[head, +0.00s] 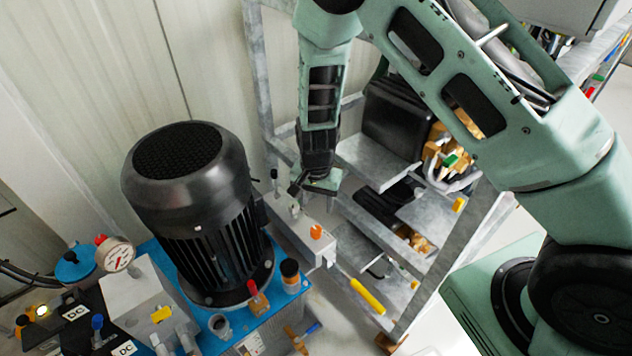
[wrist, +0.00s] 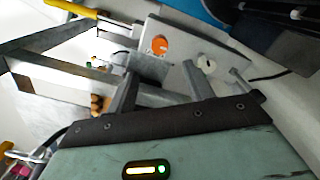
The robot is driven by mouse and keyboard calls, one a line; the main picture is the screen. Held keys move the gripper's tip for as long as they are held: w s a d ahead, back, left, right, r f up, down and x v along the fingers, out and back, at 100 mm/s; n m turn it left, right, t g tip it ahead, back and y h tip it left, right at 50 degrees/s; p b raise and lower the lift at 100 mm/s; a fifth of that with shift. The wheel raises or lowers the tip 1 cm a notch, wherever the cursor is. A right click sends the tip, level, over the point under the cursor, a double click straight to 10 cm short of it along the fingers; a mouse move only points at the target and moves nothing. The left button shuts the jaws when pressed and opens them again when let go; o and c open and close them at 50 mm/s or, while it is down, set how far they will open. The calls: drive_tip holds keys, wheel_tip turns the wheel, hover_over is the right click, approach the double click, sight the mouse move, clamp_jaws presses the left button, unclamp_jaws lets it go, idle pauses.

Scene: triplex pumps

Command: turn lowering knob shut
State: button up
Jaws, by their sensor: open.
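The grey pump block (head: 300,238) beside the black motor carries an orange knob (head: 316,231) and a small pale knob (head: 295,211). No label shows which is the lowering knob. In the wrist view the orange knob (wrist: 160,44) and the pale knob (wrist: 206,63) stand on the block's face (wrist: 185,50). My gripper (wrist: 160,72) is open, its two fingers apart and pointing toward the block, with nothing seen between them. The orange knob lies just beyond the gap, the pale knob beyond the right finger. In the head view my gripper (head: 318,186) hangs above the block's far end.
The big black motor (head: 195,215) stands on a blue tank (head: 265,310) left of the block. A grey metal frame (head: 440,265) with shelves stands to the right, and a pale wall (head: 90,90) is behind.

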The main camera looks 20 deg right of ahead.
wheel_tip(320, 180, up, 6)
drive_tip(key=shift+p, duration=0.3)
idle(0.3)
drive_tip(key=s+a+r+n+y+p, duration=0.1)
drive_tip(key=s+a+r+n+p, duration=0.25)
drive_tip(key=s+r, duration=0.45)
drive_tip(key=s+a+r+n+y+p, duration=0.1)
drive_tip(key=s+a+r+n+p, duration=0.3)
drive_tip(key=r, duration=0.7)
drive_tip(key=s+d+r+n+h+p, duration=0.1)
drive_tip(key=s+r+n+p, duration=0.2)
drive_tip(key=s+r+n, duration=0.5)
drive_tip(key=s+r, duration=0.5)
drive_tip(key=s, duration=0.1)
drive_tip(key=shift+s+d+p, duration=0.15)
drive_tip(key=shift+s+p, duration=0.15)
drive_tip(key=shift+p, duration=0.1)
drive_tip(key=shift+r, duration=0.1)
